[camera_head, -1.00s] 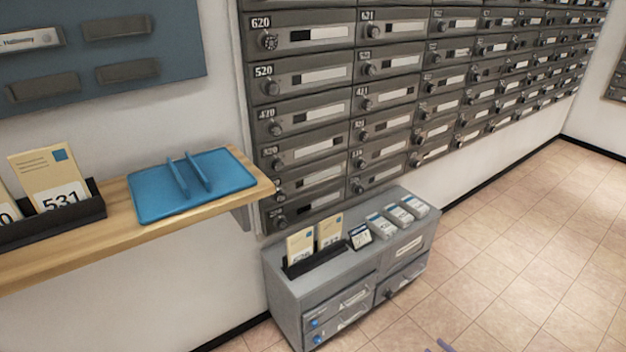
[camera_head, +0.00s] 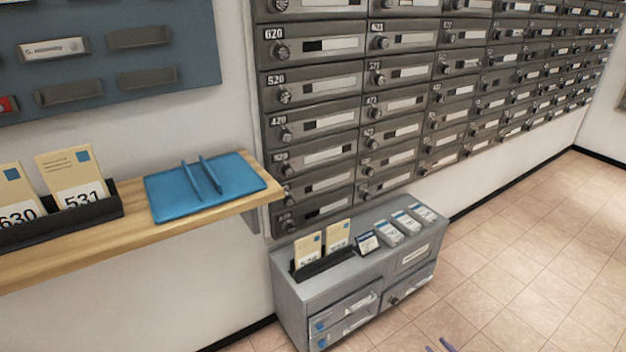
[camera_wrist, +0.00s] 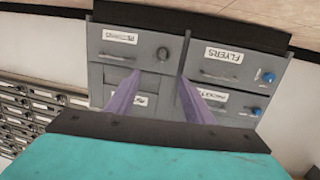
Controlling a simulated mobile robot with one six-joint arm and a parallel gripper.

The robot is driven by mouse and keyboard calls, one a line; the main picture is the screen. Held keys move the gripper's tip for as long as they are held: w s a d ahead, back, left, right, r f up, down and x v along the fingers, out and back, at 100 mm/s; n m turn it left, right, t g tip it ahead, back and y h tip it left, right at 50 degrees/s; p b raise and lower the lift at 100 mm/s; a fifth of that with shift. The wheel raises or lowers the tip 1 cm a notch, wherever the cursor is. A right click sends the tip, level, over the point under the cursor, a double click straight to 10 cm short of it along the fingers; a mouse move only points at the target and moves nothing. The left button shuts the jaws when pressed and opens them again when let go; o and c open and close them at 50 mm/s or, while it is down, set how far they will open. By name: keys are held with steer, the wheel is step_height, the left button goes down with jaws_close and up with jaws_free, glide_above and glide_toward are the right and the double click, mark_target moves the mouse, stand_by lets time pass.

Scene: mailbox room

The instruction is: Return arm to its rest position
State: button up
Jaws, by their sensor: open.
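My gripper shows in the wrist view (camera_wrist: 160,74) with two purple fingers spread apart and nothing between them. In the head view only its purple fingertips (camera_head: 438,347) show at the bottom edge, over the tiled floor, right of the grey cabinet (camera_head: 300,292). The rest of my arm is out of the head view. In the wrist view the grey cabinet front (camera_wrist: 130,50) lies beyond the fingers, with labelled drawers, one marked FLYERS. The fingers overlap the drawer fronts in that picture; I cannot tell the distance.
A wooden shelf (camera_head: 140,232) at left carries a blue tray (camera_head: 170,207) and a black holder (camera_head: 60,232) with envelopes. A wall of numbered mailboxes (camera_head: 310,85) stands behind. The cabinet top holds envelopes and small boxes. The tiled floor (camera_head: 530,260) at right is clear.

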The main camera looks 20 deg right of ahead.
steer(key=w+a+r+m+g+h+p, duration=0.1)
steer(key=w+a+r+g+h+p, duration=0.2)
steer(key=w, duration=0.5)
steer(key=w+a+r+m+g+h+p, duration=0.1)
steer(key=w+a+r+g+h+p, duration=0.15)
steer(key=a, duration=0.35)
steer(key=w+a+r+m+g+h+p, duration=0.1)
steer(key=a+m+g, duration=0.1)
steer(key=a+g, duration=0.25)
steer(key=s+a+r+n+g+y+p, duration=0.1)
steer(key=s+a+r+g, duration=0.3)
steer(key=s+a, duration=0.5)
steer(key=s+a+r+g+y+p, duration=0.2)
steer(key=s+a+r, duration=0.4)
steer(key=a, duration=1)
steer(key=s+a+r+n+g+y+p, duration=0.1)
steer(key=s+a+r+g+p, duration=0.2)
steer(key=s+a, duration=0.8)
steer(key=a+r+g, duration=0.1)
steer(key=r+g, duration=0.1)
steer(key=g, duration=0.1)
steer(key=shift+s+a+n+y, duration=0.3)
steer(key=shift+y, duration=0.05)
steer(key=c, duration=0.4)
